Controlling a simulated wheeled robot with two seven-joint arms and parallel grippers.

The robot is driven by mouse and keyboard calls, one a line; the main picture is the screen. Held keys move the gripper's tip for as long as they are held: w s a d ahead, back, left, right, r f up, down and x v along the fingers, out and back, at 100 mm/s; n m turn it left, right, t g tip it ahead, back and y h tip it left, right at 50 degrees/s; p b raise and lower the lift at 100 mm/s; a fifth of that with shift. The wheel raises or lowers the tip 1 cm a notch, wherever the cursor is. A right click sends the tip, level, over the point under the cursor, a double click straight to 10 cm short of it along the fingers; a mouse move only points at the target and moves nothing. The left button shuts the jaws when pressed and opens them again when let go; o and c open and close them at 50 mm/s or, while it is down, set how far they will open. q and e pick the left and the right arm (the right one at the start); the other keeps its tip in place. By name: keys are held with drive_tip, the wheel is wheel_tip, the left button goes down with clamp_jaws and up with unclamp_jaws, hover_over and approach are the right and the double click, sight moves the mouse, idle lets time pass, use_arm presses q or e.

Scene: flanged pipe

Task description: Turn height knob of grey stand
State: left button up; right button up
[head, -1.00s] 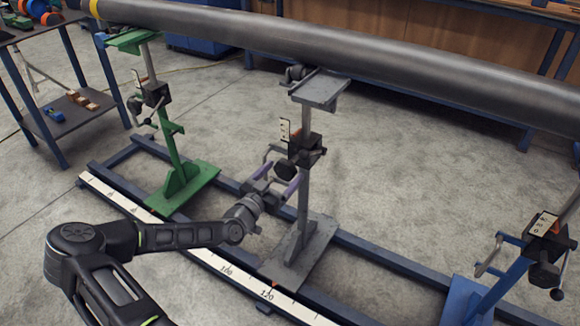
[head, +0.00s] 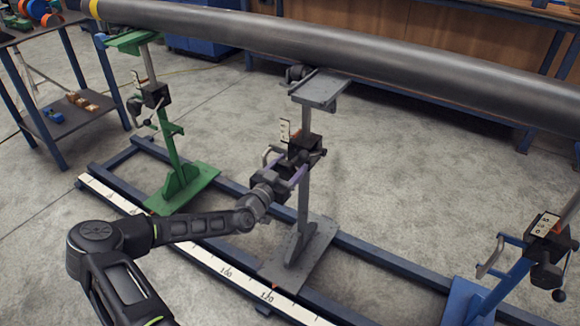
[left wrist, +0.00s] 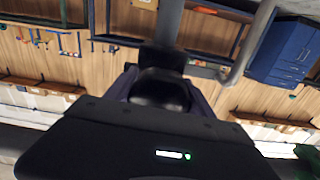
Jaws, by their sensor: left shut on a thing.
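The grey stand (head: 304,196) stands in the middle of the head view on the blue rail frame, with its top plate under the long dark pipe (head: 330,50). In the left wrist view the dark knob (left wrist: 160,90) sits between the fingers. My right gripper is not in view.
A green stand (head: 175,150) is at the left and a blue stand (head: 510,270) at the lower right, on the same rails. A white ruler (head: 215,262) runs along the front rail. A side table (head: 60,120) is at far left.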

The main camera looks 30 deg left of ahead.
use_arm(q)
drive_tip(key=c, duration=0.7)
drive_tip(key=shift+m, duration=0.5)
drive_tip(key=shift+m+b, duration=0.3)
drive_tip(key=shift+m, duration=0.5)
drive_tip(key=shift+m+b, duration=0.35)
drive_tip(key=shift+m, duration=0.55)
drive_tip(key=shift+m+b, duration=0.8)
drive_tip(key=shift+m, duration=0.3)
drive_tip(key=shift+a+m+b, duration=0.1)
drive_tip(key=shift+m+b, duration=0.75)
drive_tip(key=shift+m, duration=0.35)
